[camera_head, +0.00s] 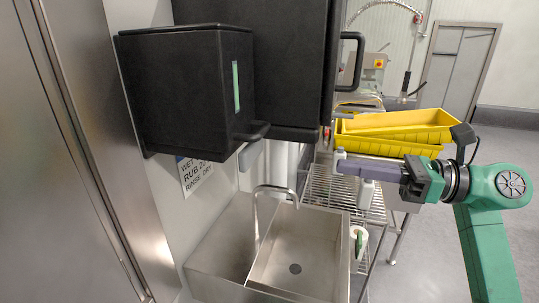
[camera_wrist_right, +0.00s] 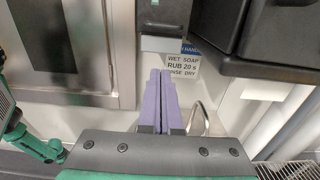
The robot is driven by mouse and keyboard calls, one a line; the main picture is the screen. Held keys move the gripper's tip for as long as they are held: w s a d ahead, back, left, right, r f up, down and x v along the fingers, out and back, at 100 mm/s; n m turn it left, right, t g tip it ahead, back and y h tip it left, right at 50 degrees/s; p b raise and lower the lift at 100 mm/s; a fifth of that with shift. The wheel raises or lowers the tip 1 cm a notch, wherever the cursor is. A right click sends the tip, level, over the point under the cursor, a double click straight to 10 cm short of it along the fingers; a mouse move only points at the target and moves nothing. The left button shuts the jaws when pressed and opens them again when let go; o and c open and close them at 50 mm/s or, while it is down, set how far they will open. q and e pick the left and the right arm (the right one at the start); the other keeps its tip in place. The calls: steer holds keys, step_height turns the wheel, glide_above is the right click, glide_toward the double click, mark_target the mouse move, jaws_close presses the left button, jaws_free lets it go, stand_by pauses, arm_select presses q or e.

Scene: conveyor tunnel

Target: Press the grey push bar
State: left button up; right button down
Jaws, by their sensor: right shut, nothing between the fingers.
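In the right wrist view the pale grey bar (camera_wrist_right: 161,44) sits at the bottom of a narrow dark dispenser (camera_wrist_right: 163,14) on the wall. My right gripper (camera_head: 343,164) has purple fingers, shut and empty, and is well to the right of the bar in the head view. In the right wrist view its fingertips (camera_wrist_right: 160,73) point up toward the bar, apart from it. My left gripper is not in view.
Large black boxes (camera_head: 190,90) hang on the wall above a steel sink (camera_head: 300,260) with a curved faucet (camera_head: 275,190). A wire rack (camera_head: 325,187) and yellow bins (camera_head: 395,125) stand to the right. A wall sign (camera_wrist_right: 190,64) is beside the dispenser.

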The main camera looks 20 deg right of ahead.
mark_target(255, 155)
steer(key=p+x, duration=0.3)
steer(key=x, duration=0.4)
steer(key=p+x, duration=0.4)
steer(key=x, duration=0.3)
steer(key=shift+r, duration=0.2)
steer(key=shift+w+a+f, duration=0.1)
steer(key=shift+a+f, duration=0.05)
steer(key=shift+a, duration=0.1)
steer(key=shift+f, duration=0.1)
